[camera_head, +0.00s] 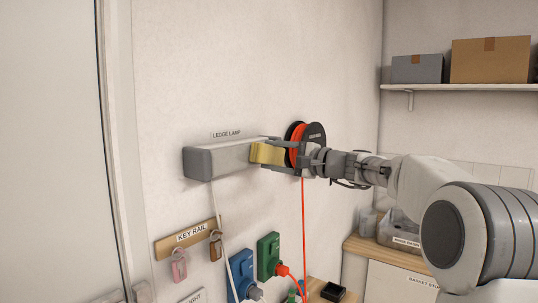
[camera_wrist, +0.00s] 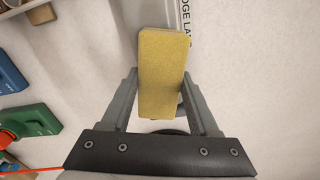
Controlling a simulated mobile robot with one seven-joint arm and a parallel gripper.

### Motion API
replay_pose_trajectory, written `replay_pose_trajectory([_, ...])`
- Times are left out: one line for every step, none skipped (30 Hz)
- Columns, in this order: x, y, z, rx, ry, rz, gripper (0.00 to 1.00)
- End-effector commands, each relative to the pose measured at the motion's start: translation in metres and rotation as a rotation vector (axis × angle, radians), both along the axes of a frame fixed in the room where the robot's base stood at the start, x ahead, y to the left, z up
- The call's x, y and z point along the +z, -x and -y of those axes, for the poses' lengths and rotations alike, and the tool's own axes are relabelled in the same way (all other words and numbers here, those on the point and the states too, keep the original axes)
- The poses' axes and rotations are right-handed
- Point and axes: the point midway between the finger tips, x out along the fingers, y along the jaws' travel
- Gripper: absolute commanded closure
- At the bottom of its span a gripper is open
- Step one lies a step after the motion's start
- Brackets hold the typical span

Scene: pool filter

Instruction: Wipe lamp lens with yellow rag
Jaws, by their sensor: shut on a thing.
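The ledge lamp (camera_head: 220,157) is a grey and white bar fixed to the wall under its "LEDGE LAMP" label. My gripper (camera_head: 268,153) is at the lamp's right end, shut on the yellow rag (camera_head: 266,154). The rag looks like a thick yellow block. In the wrist view the rag (camera_wrist: 162,72) sits between the two grey fingers and hides what lies behind it. In the head view the rag overlaps the lamp's right end; I cannot tell whether they touch.
An orange cord reel (camera_head: 297,142) hangs on the wall behind my gripper. Below are a key rail (camera_head: 187,239), a blue socket box (camera_head: 240,272) and a green one (camera_head: 268,254). A shelf (camera_head: 460,87) with boxes is at upper right. The wall above the lamp is clear.

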Motion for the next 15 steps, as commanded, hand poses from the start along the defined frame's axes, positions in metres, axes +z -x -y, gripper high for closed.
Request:
replay_pose_trajectory([-0.002, 0.000, 0.000, 0.000, 0.000, 0.001, 0.83])
replay_pose_trajectory([-0.002, 0.000, 0.000, 0.000, 0.000, 0.001, 0.83])
replay_pose_trajectory([-0.001, 0.000, -0.001, 0.001, 0.000, 0.002, 0.83])
replay_pose_trajectory([-0.001, 0.001, -0.001, 0.001, 0.000, 0.002, 0.83])
replay_pose_trajectory([-0.001, 0.002, -0.002, 0.001, 0.000, 0.002, 0.83])
replay_pose_trajectory([-0.002, 0.003, -0.003, 0.001, 0.000, 0.002, 0.83])
replay_pose_trajectory([-0.002, 0.005, -0.004, 0.002, 0.000, 0.002, 0.83])
replay_pose_trajectory([-0.002, 0.006, -0.006, 0.002, 0.001, 0.003, 0.83])
replay_pose_trajectory([-0.003, 0.009, -0.008, 0.003, 0.000, 0.003, 0.83])
replay_pose_trajectory([-0.004, 0.011, -0.009, 0.003, 0.001, 0.002, 0.83])
replay_pose_trajectory([-0.004, 0.013, -0.011, 0.003, 0.001, 0.002, 0.83])
replay_pose_trajectory([-0.004, 0.016, -0.014, 0.003, 0.001, 0.004, 0.83])
replay_pose_trajectory([-0.003, 0.018, -0.015, 0.004, 0.001, 0.004, 0.83])
replay_pose_trajectory([-0.004, 0.020, -0.017, 0.003, 0.002, 0.004, 0.83])
replay_pose_trajectory([-0.004, 0.023, -0.019, 0.003, 0.002, 0.004, 0.83])
